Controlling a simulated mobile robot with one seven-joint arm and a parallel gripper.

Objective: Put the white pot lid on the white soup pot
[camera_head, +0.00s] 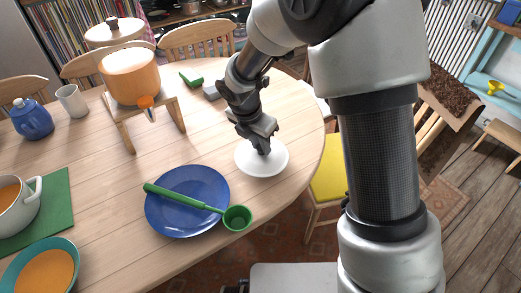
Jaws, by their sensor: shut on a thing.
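The white pot lid (246,160) is near the right edge of the round wooden table, to the right of the blue plate. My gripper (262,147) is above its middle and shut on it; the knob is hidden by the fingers. I cannot tell if the lid touches the table. A white soup pot (17,212) with orange soup stands at the far left on a green mat, cut by the picture edge. Its visible top is open.
A blue plate (160,212) with a green ladle (190,200) lies between lid and pot. A teal bowl (69,252) is at front left. An orange pot (130,75) stands on a wooden stand (172,103). A blue jar (31,120) and white mug (71,101) are at back left.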

